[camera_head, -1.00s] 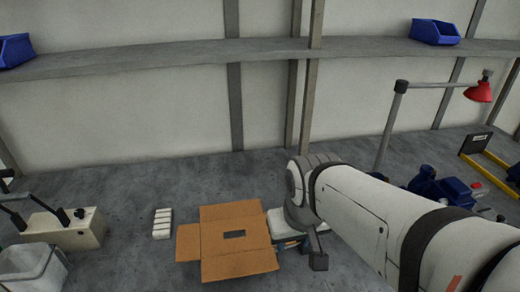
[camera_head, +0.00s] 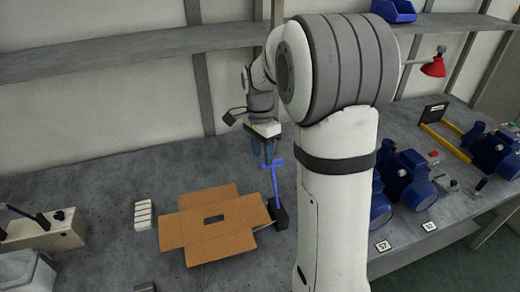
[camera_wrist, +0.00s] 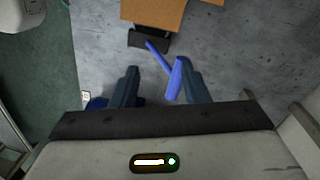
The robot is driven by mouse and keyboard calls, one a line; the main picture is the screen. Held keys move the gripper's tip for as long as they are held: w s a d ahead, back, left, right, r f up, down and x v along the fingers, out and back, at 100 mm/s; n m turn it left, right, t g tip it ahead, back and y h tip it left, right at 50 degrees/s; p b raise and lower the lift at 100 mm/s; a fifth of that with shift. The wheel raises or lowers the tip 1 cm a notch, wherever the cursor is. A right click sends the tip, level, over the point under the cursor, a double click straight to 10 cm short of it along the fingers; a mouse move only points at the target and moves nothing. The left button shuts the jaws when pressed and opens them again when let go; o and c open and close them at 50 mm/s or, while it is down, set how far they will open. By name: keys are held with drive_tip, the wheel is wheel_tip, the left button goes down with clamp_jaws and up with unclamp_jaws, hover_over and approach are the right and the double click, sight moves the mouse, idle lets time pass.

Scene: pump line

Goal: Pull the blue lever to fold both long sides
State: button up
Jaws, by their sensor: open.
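The blue lever (camera_head: 274,183) stands up from a dark base (camera_head: 280,214) at the right side of the cardboard box (camera_head: 190,232). It ends in a crossbar handle. The box lies open, its flaps spread outward. My gripper (camera_head: 262,152) is open and points down at the lever's top. In the wrist view, my gripper (camera_wrist: 162,85) has the lever's blue crossbar (camera_wrist: 178,78) close to its right finger; I cannot tell whether they touch. The box (camera_wrist: 153,12) shows at the top of that view, with the dark base below it.
A stack of white blocks (camera_head: 143,214) lies left of the box. A beige control box (camera_head: 45,232) stands further left. A shelf (camera_head: 130,56) runs along the wall behind. The bench behind the box is clear.

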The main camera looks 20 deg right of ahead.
sight(275, 186)
drive_tip(key=w+m, duration=0.1)
drive_tip(key=w+d+f+m, duration=0.2)
drive_tip(key=shift+w+d+g+p, duration=0.1)
drive_tip(key=shift+w+g+p, duration=0.15)
drive_tip(key=shift+g+p, duration=0.15)
drive_tip(key=f, duration=0.2)
drive_tip(key=s+f, duration=0.1)
drive_tip(key=f, duration=0.2)
drive_tip(key=f+p, duration=0.1)
drive_tip(key=f, duration=0.2)
drive_tip(key=shift+s, duration=0.15)
drive_tip(key=shift+c, duration=0.4)
drive_tip(key=shift+r, duration=0.1)
clamp_jaws()
